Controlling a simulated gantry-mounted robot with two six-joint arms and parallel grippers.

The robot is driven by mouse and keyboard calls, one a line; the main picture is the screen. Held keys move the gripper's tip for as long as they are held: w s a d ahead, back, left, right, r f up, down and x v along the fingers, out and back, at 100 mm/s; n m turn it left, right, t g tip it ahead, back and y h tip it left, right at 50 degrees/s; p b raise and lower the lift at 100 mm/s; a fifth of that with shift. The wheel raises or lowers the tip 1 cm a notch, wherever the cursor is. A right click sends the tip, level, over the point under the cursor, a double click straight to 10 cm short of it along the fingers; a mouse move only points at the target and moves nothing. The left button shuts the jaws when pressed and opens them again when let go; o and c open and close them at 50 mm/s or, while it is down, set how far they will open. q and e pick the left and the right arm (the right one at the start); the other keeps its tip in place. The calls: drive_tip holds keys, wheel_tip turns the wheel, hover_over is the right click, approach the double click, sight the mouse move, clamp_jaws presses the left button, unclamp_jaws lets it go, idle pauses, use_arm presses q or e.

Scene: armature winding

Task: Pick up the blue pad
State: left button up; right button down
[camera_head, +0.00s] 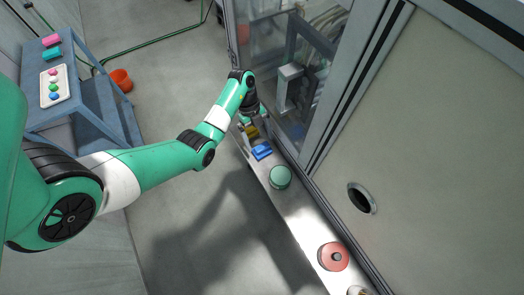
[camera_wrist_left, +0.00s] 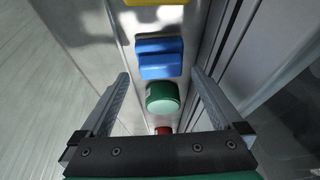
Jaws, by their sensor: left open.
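The blue pad (camera_head: 261,151) sits on the narrow metal ledge along the machine in the head view. It also shows in the left wrist view (camera_wrist_left: 160,58), beyond and between my open fingers. My left gripper (camera_head: 254,124) is over the ledge by the pad in the head view. In the left wrist view my left gripper (camera_wrist_left: 160,85) is open, its two fingers spread wide, with nothing held between them. My right gripper does not show.
A yellow block (camera_head: 251,132) is beside the pad on the ledge (camera_head: 296,219). A green round button (camera_head: 280,177) and a red one (camera_head: 333,257) stand further along it. The machine's glass door and panel (camera_head: 430,140) rise behind. A blue table (camera_head: 98,105) is at left.

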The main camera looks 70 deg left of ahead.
sight(261, 146)
use_arm(q)
drive_tip(key=x, duration=0.4)
drive_tip(key=shift+w+d+f+b, duration=0.1)
drive_tip(key=shift+f+b, duration=0.1)
drive_tip(key=shift+b, duration=0.15)
drive_tip(key=shift+c, duration=0.3)
drive_tip(key=c, duration=1.2)
